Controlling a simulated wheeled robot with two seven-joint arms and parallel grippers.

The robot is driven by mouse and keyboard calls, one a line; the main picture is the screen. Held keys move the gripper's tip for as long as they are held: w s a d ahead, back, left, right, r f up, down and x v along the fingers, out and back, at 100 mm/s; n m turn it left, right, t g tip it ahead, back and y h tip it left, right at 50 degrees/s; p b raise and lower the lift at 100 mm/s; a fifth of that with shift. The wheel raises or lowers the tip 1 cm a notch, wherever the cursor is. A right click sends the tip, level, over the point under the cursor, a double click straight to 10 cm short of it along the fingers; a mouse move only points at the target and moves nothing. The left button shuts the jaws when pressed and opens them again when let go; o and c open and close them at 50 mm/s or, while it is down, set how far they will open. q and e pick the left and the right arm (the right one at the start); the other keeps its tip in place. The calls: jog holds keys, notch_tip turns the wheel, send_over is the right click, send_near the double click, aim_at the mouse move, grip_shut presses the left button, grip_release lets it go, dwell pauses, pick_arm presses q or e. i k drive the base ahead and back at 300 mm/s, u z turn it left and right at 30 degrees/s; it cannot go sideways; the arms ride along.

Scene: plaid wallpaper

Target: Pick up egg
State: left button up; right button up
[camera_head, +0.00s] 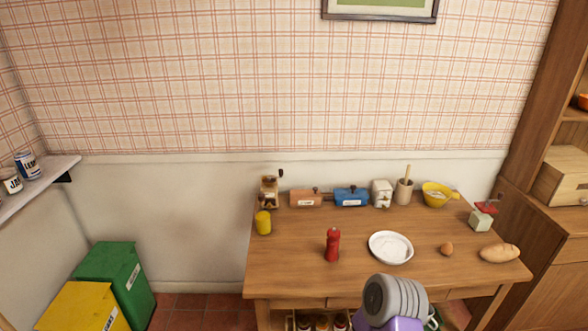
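The brown egg (447,249) lies on the right part of the wooden table (290,262), between a white dish and a tan, potato-like item. It rests apart from both. Nothing covers it. No gripper fingers show in the head view, so neither my left nor my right gripper can be seen near the egg. A grey ribbed part with a purple base stands at the bottom, in front of the table's near edge. I cannot tell for sure what it is.
The white dish (391,247) is left of the egg, the tan item (500,253) right. A red mill (332,244) stands further left. A grinder, boxes, a utensil pot (404,191) and a yellow bowl (436,194) line the back. Bare tabletop lies around the egg.

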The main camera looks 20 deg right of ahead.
aim_at(447, 248)
jog(key=z, duration=2.05)
jog(key=k, duration=0.45)
jog(key=z, duration=0.7)
jog(key=i, duration=1.65)
jog(key=u, duration=0.75)
